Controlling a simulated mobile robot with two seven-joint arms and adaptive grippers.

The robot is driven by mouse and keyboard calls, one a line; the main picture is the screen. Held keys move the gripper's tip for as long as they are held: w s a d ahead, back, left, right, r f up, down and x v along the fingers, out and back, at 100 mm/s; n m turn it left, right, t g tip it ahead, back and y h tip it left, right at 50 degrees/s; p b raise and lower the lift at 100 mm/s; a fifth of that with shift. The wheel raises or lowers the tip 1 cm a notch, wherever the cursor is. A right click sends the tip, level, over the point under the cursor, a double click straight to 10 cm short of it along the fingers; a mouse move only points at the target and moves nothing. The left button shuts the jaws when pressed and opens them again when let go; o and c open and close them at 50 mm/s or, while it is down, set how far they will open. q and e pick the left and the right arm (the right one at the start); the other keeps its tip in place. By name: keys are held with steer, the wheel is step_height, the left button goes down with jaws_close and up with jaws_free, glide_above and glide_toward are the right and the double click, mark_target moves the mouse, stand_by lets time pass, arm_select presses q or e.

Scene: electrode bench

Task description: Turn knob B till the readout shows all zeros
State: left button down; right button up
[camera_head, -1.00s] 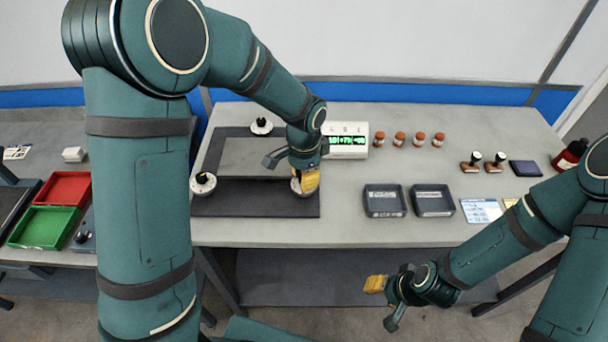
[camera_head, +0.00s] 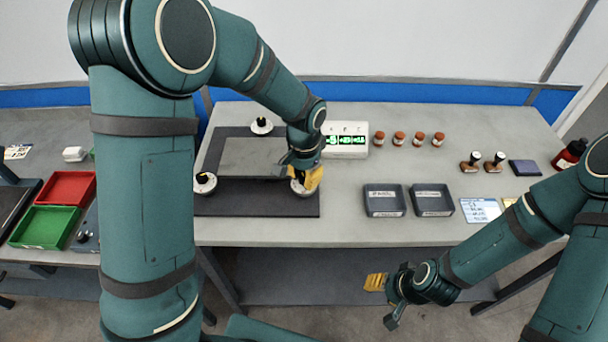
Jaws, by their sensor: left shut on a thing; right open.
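Three round white knobs with black tops stand on the dark board: a back knob (camera_head: 262,127), a left knob (camera_head: 205,182) and a right knob (camera_head: 299,190). I cannot read any letters on them. My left gripper (camera_head: 307,183) is shut on the right knob from above, and its yellow fingers hide most of that knob. The readout (camera_head: 346,141) is a white box with green digits in three groups, too small to read surely; they do not look like all zeros. My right gripper (camera_head: 376,283) is open and empty in front of the bench edge.
Two dark trays (camera_head: 384,201) (camera_head: 432,201) sit right of the board. Red (camera_head: 68,188) and green (camera_head: 44,227) bins lie on the left bench. Bench between board and trays is clear.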

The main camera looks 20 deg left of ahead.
mark_target(304, 177)
arm_select(q)
steer(key=c, duration=0.7)
jaws_free()
step_height(304, 177, up, 12)
steer(key=shift+f, duration=0.1)
